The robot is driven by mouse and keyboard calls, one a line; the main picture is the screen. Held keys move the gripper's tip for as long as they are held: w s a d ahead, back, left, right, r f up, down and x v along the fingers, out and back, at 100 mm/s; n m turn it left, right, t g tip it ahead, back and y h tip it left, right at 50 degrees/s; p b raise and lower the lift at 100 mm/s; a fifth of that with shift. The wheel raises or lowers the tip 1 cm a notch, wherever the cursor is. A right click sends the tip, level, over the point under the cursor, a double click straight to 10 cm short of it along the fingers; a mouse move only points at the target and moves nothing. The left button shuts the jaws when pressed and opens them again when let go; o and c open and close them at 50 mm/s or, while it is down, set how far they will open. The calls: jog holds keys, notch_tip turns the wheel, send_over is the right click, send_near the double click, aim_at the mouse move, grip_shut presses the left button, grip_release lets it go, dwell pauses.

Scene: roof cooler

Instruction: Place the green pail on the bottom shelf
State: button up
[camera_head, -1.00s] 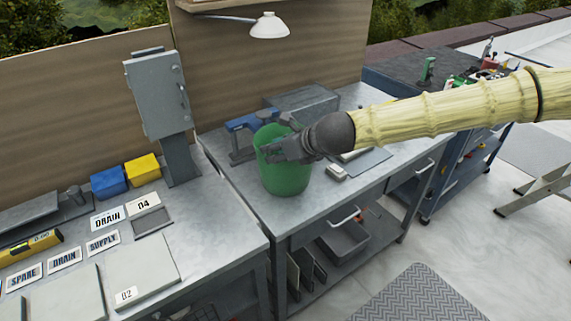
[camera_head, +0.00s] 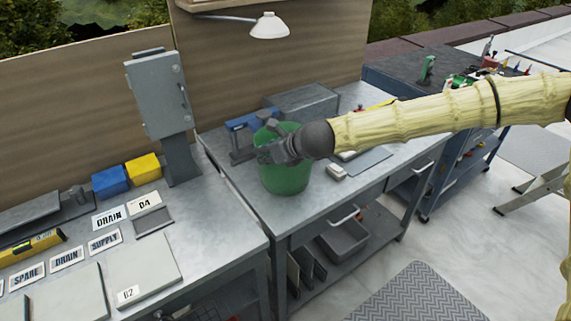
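The green pail (camera_head: 286,178) stands upright on the grey metal top of the middle workbench (camera_head: 232,176). My gripper (camera_head: 266,152) reaches in from the right and is at the pail's upper front side, overlapping its rim in the picture. The dark fingers are small and partly merge with the wrist, so I cannot tell whether they are closed on the pail. The bottom shelf (camera_head: 372,258) of this bench is low under the top and holds a grey bin (camera_head: 345,238) and some upright panels (camera_head: 305,268).
A blue vise (camera_head: 240,128) and a grey box (camera_head: 303,103) are behind the pail. A small pale block (camera_head: 337,171) lies to its right. The left bench carries labels and a grey cabinet on a post (camera_head: 160,95). A patterned mat (camera_head: 420,298) lies on the floor.

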grip_shut()
jog(key=shift+r, duration=0.15)
